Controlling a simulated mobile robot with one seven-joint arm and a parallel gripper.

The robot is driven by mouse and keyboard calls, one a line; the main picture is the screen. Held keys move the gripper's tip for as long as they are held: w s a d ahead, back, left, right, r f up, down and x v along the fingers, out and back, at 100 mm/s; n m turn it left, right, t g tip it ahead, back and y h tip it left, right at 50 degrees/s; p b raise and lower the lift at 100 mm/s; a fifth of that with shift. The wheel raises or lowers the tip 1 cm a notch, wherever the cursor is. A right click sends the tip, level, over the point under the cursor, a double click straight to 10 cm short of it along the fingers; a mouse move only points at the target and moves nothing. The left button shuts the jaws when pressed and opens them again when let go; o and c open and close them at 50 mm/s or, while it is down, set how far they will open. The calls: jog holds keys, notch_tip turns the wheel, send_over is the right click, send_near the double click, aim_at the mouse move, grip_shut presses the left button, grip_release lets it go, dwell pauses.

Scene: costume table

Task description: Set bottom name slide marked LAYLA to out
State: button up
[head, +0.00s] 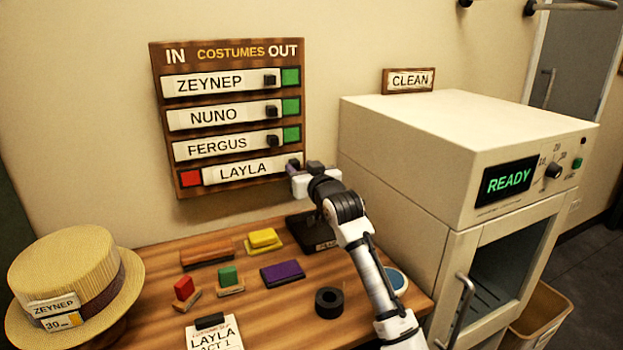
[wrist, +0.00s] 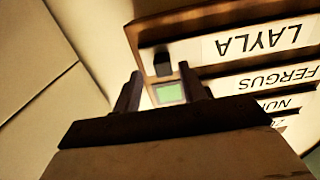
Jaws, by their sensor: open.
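The costumes board (head: 225,189) hangs on the wall, with IN at its top left and OUT at its top right. Its bottom slide, LAYLA (head: 243,171), sits at the right end of its slot, with a red patch (head: 190,178) bare at its left. My gripper (head: 298,174) is at that slide's right end and partly hides its knob. In the wrist view, LAYLA (wrist: 262,38) appears upside down and its dark knob (wrist: 162,61) shows just beyond the open fingers (wrist: 160,85). I cannot tell whether they touch it.
The ZEYNEP (head: 215,84), NUNO (head: 217,116) and FERGUS (head: 214,147) slides sit left, with green patches bare at right. A large cream cabinet (head: 420,125) reading READY stands close to the right of my arm. Blocks and a straw hat (head: 70,260) lie on the table below.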

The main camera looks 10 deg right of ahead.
jog(key=b+v, duration=0.3)
jog(key=v, duration=1)
jog(key=shift+s, duration=0.15)
jog(key=shift+d, duration=0.1)
